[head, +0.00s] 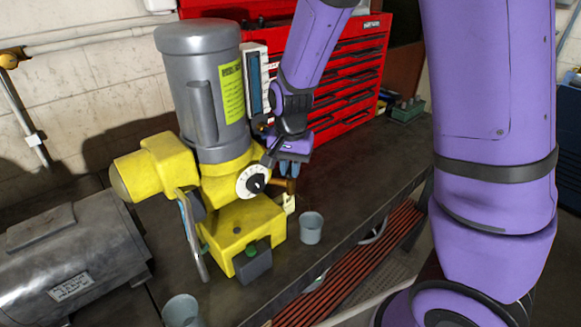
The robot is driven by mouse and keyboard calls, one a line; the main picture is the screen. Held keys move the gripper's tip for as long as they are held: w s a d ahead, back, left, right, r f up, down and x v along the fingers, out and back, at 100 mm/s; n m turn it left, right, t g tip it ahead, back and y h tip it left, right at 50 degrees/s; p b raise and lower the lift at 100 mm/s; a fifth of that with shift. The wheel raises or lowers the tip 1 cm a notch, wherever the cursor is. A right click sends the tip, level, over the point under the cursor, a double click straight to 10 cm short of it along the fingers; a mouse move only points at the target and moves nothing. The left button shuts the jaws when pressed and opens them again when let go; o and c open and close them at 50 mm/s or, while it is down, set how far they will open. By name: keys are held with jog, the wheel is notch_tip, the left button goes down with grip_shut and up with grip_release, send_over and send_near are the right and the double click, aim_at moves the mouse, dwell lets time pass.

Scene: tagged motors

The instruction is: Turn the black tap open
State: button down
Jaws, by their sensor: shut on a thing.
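A grey motor (203,85) with a yellow base (232,228) stands on the dark bench. On the base's front is a white dial with a black knob (257,184). Just right of the dial a brown-orange pipe piece (281,187) sticks out, with a small pale tag (289,204) hanging by it. My gripper (289,168) reaches down from above to this spot, right of the dial and just above the pipe piece. Its fingers are shut on what seems to be the black tap, which they mostly hide. I cannot tell how far the tap is turned.
A grey cup (311,228) stands on the bench right of the base, and another (181,311) at the front. A grey motor (70,262) lies at left. A red tool cabinet (345,85) stands behind. The bench's front edge runs close by at right.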

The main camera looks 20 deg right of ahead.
jog(key=n, duration=0.5)
jog(key=shift+n, duration=0.3)
jog(key=n, duration=0.5)
jog(key=shift+n, duration=0.3)
jog(key=c, duration=1.1)
grip_release()
notch_tip(320, 180, up, 11)
